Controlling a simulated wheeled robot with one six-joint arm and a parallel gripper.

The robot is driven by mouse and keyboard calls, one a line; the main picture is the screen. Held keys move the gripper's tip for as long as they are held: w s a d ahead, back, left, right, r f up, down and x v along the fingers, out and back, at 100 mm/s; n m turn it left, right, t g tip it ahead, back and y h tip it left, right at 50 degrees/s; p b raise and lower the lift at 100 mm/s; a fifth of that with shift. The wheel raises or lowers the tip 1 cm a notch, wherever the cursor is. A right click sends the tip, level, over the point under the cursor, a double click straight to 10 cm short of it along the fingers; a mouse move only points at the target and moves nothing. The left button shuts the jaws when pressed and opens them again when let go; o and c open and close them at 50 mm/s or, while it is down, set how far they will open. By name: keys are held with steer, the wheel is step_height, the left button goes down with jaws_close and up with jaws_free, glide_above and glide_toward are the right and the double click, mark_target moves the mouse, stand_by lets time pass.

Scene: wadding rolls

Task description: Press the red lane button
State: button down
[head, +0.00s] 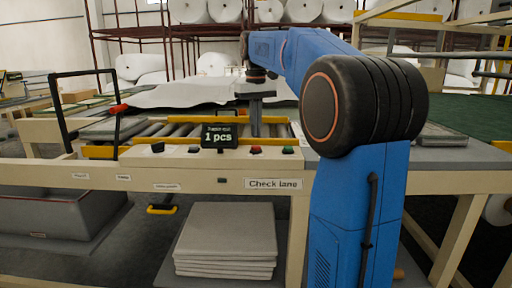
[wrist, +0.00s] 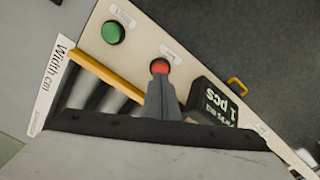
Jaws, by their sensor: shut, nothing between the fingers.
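The red lane button (head: 256,150) sits on the cream front rail of the check lane, between a small black display (head: 220,136) and a green button (head: 288,150). In the wrist view the red button (wrist: 160,66) shows just beyond my fingertips. My gripper (wrist: 157,79) is shut and empty, pointing at the red button, and its tips overlap the button's near edge in the picture. I cannot tell whether they touch it. In the head view my gripper (head: 255,130) hangs down above the rollers, behind the red button.
The green button (wrist: 113,33) and the display (wrist: 214,102) flank the red button in the wrist view. A yellow bar (wrist: 106,76) runs along the rollers. A stack of grey pads (head: 226,238) lies below the lane. White wadding (head: 185,95) lies behind.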

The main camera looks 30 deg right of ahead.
mark_target(256, 146)
steer(key=shift+r, duration=1.85)
steer(key=shift+a, duration=0.1)
steer(key=s+a+f+t, duration=0.1)
steer(key=s+a+f, duration=0.4)
steer(key=s+f, duration=0.4)
steer(key=s+a+f+t, duration=0.2)
steer(key=s+a+f, duration=0.3)
steer(key=s+f, duration=0.5)
steer(key=s+a+f+t, duration=0.1)
steer(key=s+a+f, duration=0.4)
steer(key=s+f, duration=0.5)
steer(key=shift+s+a+n+t, duration=0.3)
steer(key=shift+s+n+t, duration=0.1)
steer(key=shift+s, duration=0.2)
